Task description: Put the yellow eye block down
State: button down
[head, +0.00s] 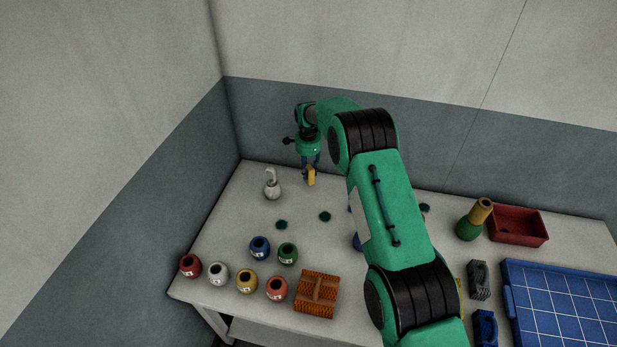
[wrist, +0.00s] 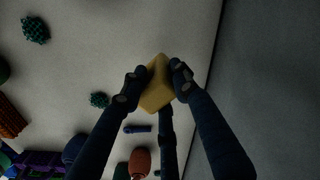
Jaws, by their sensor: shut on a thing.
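The yellow eye block (head: 311,176) is a small yellow piece between my fingers near the back edge of the table, left of my arm. In the wrist view the yellow block (wrist: 157,90) sits between the dark fingertips, tilted, with its eye not visible. My gripper (head: 310,164) points down and is shut on it; the fingers also show in the wrist view (wrist: 159,73). I cannot tell whether the block's underside touches the table (head: 238,205).
A white hooked piece (head: 272,187) stands just left of the block. Small dark green tufts (head: 325,216) lie in front. Several coloured pots (head: 260,248) and an orange brush-like block (head: 317,292) are nearer. A red tray (head: 520,241) and blue gridded tray (head: 565,305) are at right.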

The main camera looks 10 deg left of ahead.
aim_at(309, 176)
jog(key=shift+f, duration=1.7)
jog(key=shift+f, duration=0.15)
jog(key=c, duration=1.3)
grip_release()
notch_tip(309, 176, up, 12)
jog(key=shift+r+p, duration=0.1)
jog(key=shift+p, duration=0.2)
